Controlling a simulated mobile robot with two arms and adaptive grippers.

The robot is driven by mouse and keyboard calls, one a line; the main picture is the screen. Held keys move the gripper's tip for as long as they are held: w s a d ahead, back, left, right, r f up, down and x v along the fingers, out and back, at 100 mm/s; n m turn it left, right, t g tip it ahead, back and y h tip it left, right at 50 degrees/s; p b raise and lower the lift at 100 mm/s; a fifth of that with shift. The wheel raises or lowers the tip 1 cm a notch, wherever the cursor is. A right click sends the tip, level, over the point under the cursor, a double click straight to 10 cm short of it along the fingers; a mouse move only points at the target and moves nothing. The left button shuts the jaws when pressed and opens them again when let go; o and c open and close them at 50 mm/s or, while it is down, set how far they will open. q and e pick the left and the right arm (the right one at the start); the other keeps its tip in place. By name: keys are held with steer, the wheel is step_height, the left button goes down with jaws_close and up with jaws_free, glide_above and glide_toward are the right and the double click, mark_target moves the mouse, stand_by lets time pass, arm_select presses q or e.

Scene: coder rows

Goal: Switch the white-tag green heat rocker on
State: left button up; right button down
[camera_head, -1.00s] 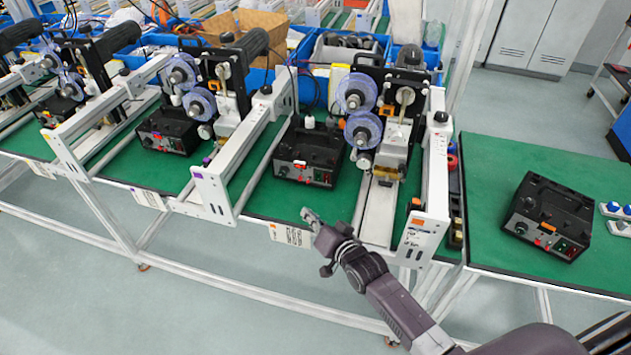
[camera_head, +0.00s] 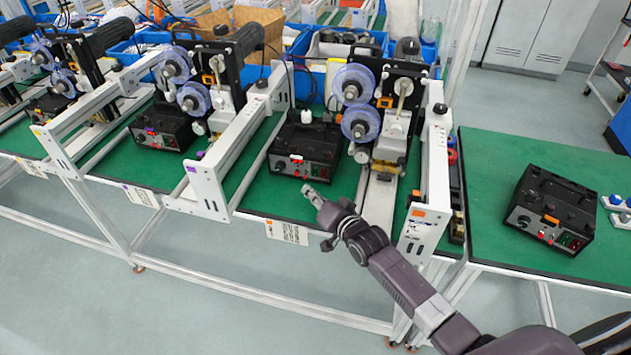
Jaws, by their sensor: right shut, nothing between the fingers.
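The white-tag control box (camera_head: 285,143) is black and stands on the green bench, left of center, with a small white tag (camera_head: 297,158) on its front. The switches on its front panel are small and dark; I cannot tell the green heat rocker's position. My right gripper (camera_head: 308,190) is shut and empty, just in front of the box's lower front, pointing up-left at the panel. Whether it touches the panel I cannot tell. My left gripper is out of view.
Similar boxes stand at left, one with a purple tag (camera_head: 150,130), and at right, one with an orange tag (camera_head: 549,218). White machine frames (camera_head: 205,186) flank the white-tag box. A paper label (camera_head: 287,232) hangs on the bench's front edge.

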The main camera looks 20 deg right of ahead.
mark_target(315, 171)
steer(key=w+d+b, duration=0.1)
steer(key=w, duration=0.1)
steer(key=shift+w+d+f+b, duration=0.35)
steer(key=shift+d+f+b, duration=0.05)
steer(key=shift+w+d+r, duration=0.1)
steer(key=shift+w+d, duration=0.2)
steer(key=shift+w, duration=0.1)
stand_by(0.9)
steer(key=shift+w+d+b, duration=0.2)
steer(key=shift+w+b, duration=0.1)
steer(key=shift+b, duration=0.1)
steer(key=shift+w+d+b, duration=0.2)
steer(key=shift+w+b, duration=0.1)
stand_by(0.5)
stand_by(0.3)
